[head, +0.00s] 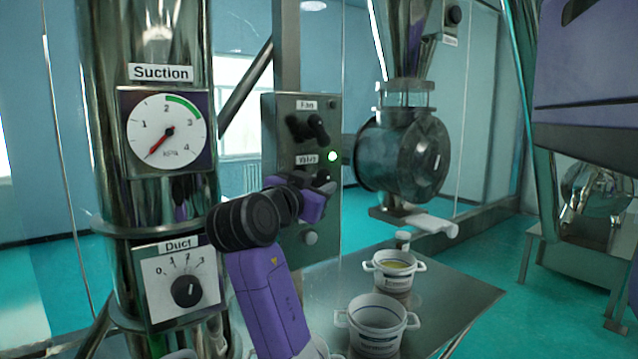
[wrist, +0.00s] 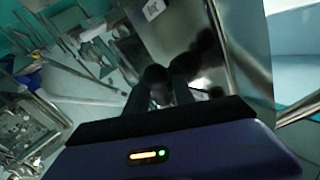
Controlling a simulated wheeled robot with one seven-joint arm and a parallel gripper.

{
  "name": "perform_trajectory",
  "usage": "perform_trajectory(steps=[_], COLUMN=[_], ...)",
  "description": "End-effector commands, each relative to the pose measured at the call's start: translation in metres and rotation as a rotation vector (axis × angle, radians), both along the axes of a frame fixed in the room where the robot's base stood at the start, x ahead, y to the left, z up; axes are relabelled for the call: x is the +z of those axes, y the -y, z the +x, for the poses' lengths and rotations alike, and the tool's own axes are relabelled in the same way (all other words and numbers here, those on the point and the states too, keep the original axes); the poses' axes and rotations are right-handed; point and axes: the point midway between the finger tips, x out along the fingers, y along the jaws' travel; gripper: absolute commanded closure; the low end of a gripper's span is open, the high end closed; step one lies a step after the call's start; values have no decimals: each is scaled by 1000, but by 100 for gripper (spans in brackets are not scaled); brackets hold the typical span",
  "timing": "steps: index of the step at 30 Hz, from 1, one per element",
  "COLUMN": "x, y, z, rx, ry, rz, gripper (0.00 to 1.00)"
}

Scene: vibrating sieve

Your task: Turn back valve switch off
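The control panel (head: 286,222) carries a "Fan" label with a dark switch (head: 308,128) under it. Lower down is a "Valve" label (head: 306,159) with a lit green lamp (head: 332,156) beside it. My gripper (head: 318,182) is at the panel just below the "Valve" label and largely hides the valve switch there. In the wrist view, the two dark fingers of my gripper (wrist: 158,90) stand apart, with a dark round knob (wrist: 156,74), apparently the valve switch, between them. Whether they press on it is too dark to tell.
The suction gauge (head: 166,132) reads near the low end. The duct dial (head: 187,291) is on the metal column at left. A round metal valve housing (head: 402,158) is right of the panel. White-handled pots (head: 377,325) stand on the metal table (head: 455,295) below.

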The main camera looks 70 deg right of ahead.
Motion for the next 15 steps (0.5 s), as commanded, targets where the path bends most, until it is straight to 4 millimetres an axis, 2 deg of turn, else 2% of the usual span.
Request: perform_trajectory(steps=[6, 11, 15], x=[0, 0, 0], y=[0, 0, 0], z=[0, 0, 0], rx=[0, 0, 0], ry=[0, 0, 0], rz=[0, 0, -1], gripper=[70, 100, 100])
